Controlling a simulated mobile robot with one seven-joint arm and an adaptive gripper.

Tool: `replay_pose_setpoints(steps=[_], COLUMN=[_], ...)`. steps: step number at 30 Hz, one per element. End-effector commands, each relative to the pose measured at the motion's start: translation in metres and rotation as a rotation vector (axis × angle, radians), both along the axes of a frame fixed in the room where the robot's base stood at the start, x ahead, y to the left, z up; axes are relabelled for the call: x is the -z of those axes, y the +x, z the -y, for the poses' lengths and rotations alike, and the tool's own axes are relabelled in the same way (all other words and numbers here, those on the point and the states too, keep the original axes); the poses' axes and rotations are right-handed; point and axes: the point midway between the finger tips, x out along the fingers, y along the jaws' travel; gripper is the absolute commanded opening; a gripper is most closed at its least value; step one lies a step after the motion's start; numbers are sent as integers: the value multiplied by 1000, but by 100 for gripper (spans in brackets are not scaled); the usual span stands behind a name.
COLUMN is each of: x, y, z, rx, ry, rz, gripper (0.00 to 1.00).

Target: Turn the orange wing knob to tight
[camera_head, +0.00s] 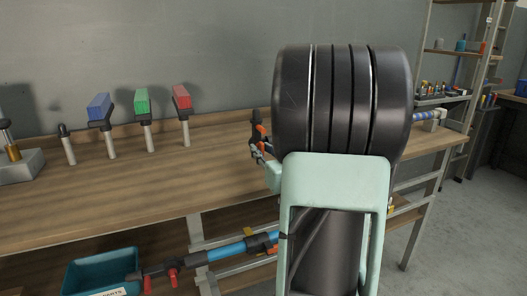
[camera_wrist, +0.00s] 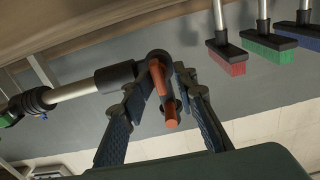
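The orange wing knob (camera_wrist: 161,85) shows in the wrist view on a dark clamp at the end of a black sleeve (camera_wrist: 115,77) on a pale pole (camera_wrist: 73,90). One wing points toward the camera. My gripper (camera_wrist: 164,84) has one finger on each side of the knob, with narrow gaps seeming to show; firm contact is not visible. In the head view my dark arm and pale green wrist hide most of this spot. Small orange and black parts (camera_head: 261,140) show at their left edge, too small to tell apart.
Brushes with blue (camera_head: 99,106), green (camera_head: 141,101) and red (camera_head: 181,96) heads stand at the back of the wooden bench (camera_head: 110,185). A teal bin (camera_head: 101,270) and a blue pole (camera_head: 228,250) with red knobs are low in front. A shelf rack (camera_head: 455,50) stands at right.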

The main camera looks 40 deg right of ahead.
Motion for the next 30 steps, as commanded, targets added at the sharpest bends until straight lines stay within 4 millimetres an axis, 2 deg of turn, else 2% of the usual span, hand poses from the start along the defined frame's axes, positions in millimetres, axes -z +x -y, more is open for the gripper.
replay_pose_setpoints(steps=[5, 18, 24, 30], x=[1, 0, 0, 0], y=[-14, -98, -115, -117], z=[-2, -22, -27, -28], rx=[4, 3, 1, -1], ry=[1, -1, 0, 0], rz=[-3, 1, 2, 1], gripper=[26, 26, 26, 26])
